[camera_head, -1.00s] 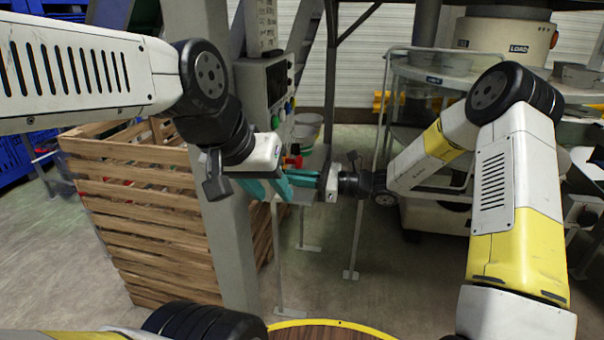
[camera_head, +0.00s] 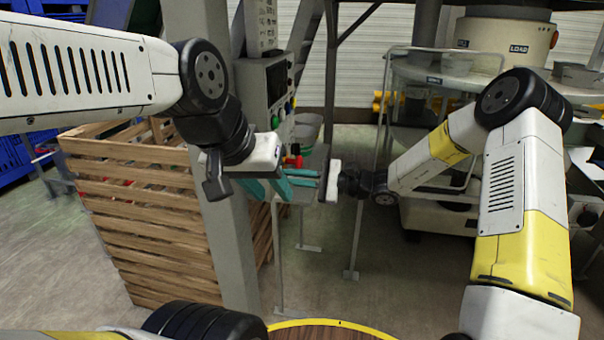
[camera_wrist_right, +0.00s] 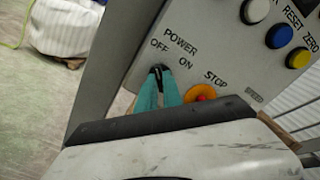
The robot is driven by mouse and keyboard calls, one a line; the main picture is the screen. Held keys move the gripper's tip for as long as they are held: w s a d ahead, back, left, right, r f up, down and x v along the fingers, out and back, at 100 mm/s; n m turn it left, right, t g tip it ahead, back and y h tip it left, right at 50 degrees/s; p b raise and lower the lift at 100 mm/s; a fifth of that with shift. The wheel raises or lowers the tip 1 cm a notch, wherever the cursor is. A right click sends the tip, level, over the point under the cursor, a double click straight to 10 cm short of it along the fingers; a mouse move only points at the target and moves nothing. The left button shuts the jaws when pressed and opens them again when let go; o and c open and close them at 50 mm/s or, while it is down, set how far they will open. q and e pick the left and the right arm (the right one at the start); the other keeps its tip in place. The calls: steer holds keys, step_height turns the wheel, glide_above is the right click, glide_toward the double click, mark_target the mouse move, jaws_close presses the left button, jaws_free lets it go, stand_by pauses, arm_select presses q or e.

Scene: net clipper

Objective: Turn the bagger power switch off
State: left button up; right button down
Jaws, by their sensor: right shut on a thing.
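The bagger power switch is a small black knob (camera_wrist_right: 158,72) below the POWER, OFF and ON labels in the right wrist view. Its top shows just under the OFF label; the rest is hidden by the fingers, so its exact setting cannot be told. My right gripper (camera_wrist_right: 158,84) has its teal fingers closed on the knob. In the head view the right gripper (camera_head: 290,177) reaches in from the right at the panel's lower part. My left gripper (camera_head: 266,190) hangs in front of the post, its teal fingers apart and empty.
The control panel (camera_head: 279,88) is mounted beside a grey post (camera_head: 236,245). An orange-ringed red stop button (camera_wrist_right: 201,97) sits close right of the switch. A wooden slatted crate (camera_head: 150,225) stands left of the post.

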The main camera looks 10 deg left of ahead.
steer(key=shift+f, duration=0.1)
stand_by(0.3)
steer(key=c, duration=1.5)
jaws_free()
steer(key=shift+d, duration=0.15)
steer(key=d, duration=0.7)
steer(key=shift+d, duration=0.3)
steer(key=shift+s, duration=0.15)
